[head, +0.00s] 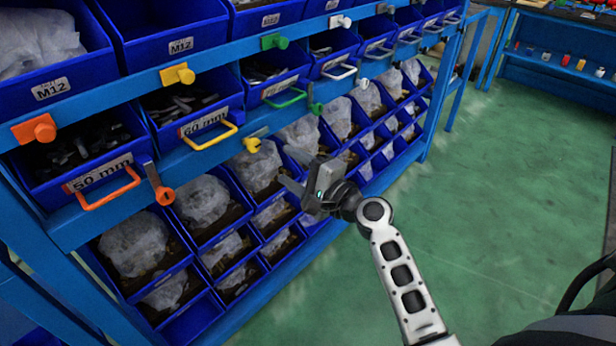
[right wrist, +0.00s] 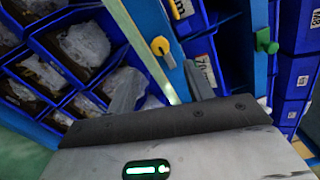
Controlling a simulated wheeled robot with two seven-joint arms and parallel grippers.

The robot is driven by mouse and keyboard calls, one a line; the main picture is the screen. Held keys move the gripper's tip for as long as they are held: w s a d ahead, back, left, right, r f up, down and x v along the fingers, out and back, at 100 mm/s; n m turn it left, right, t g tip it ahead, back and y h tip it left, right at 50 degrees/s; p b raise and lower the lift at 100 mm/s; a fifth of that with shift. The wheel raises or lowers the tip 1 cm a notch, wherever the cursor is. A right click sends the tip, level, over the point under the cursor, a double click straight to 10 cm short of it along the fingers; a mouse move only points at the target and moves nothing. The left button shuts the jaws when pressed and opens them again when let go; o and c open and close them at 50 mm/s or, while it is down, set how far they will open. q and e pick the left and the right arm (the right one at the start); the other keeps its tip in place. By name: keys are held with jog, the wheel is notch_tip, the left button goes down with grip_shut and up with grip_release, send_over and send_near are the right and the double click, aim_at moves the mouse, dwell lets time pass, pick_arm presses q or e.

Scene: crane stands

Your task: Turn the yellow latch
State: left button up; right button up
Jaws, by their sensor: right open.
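The yellow latch (head: 252,144) is a small knob with a short arm on the blue rail below the drawers, under the yellow-handled drawer. It also shows in the right wrist view (right wrist: 160,45), beyond the fingertips and roughly between them. Its arm slants away from the rail's line in the head view. My right gripper (head: 286,168) is open and empty, below and right of the latch and apart from it in the head view. Its two spread fingers also show in the right wrist view (right wrist: 158,72). My left gripper is not in view.
An orange latch (head: 158,184) and a green latch (head: 315,105) sit along the same rail. Yellow (head: 208,137), orange (head: 103,192) and green drawer handles stick out nearby. Bins with bagged parts (head: 205,199) fill the lower rack. The green floor (head: 480,200) at right is clear.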

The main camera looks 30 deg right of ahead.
jog(key=shift+v, duration=2.25)
jog(key=s+a+f+n+g+h, duration=0.1)
jog(key=s+a+f+n+g, duration=0.1)
jog(key=s+n, duration=0.4)
jog(key=s+a+f+n+g+p, duration=0.1)
jog(key=s+a+f+n+g, duration=0.1)
jog(key=s+a+f+n, duration=0.2)
jog(key=s+a+f+n+g+h+p, duration=0.1)
jog(key=s+a+f+n+g, duration=0.1)
jog(key=s+a+f+n, duration=0.2)
jog(key=s+f+n, duration=0.2)
jog(key=s+n, duration=0.2)
jog(key=n, duration=0.1)
jog(key=shift+s+h, duration=0.25)
jog(key=shift+h, duration=0.05)
jog(key=shift+f, duration=0.1)
